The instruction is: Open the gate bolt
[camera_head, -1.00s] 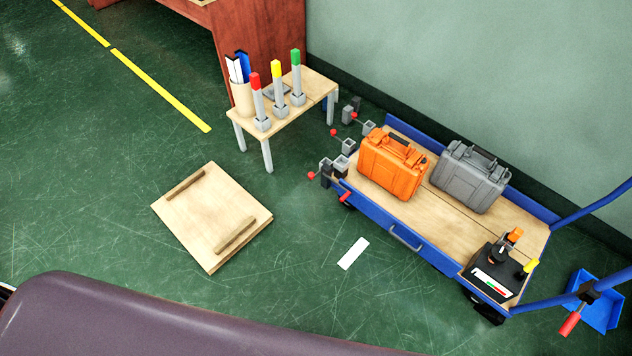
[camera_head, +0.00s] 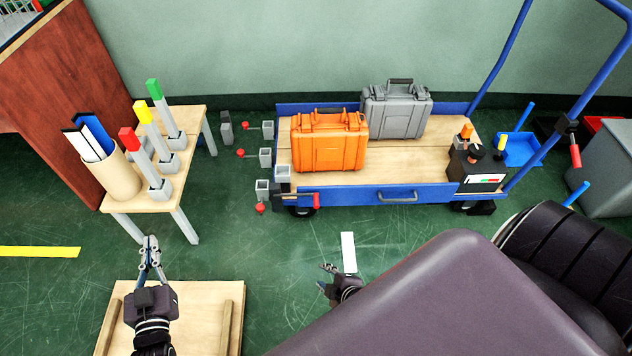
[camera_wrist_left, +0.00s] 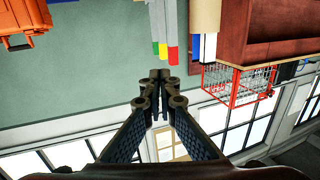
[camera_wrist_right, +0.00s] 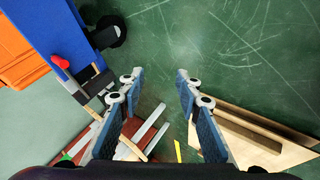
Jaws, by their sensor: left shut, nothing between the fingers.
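The blue cart (camera_head: 350,194) has a red-handled bolt (camera_head: 317,200) at its front left corner, beside a dark bracket and grey sockets (camera_head: 263,190). Several small red knobs on rods (camera_head: 241,153) stick out at that end. My right gripper (camera_head: 326,280) is on the near side of the cart, below and apart from the bolt. In the right wrist view its fingers (camera_wrist_right: 155,85) are open and empty; a red part (camera_wrist_right: 60,62) of the cart's corner shows at left. My left gripper (camera_head: 150,245) is shut and empty, near the small table; its fingertips meet in the left wrist view (camera_wrist_left: 160,85).
An orange case (camera_head: 328,145) and a grey case (camera_head: 398,112) stand on the cart. A small table (camera_head: 190,122) with coloured posts and a beige cup (camera_head: 110,172) stands left. A wooden board (camera_head: 200,310) lies low at front left.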

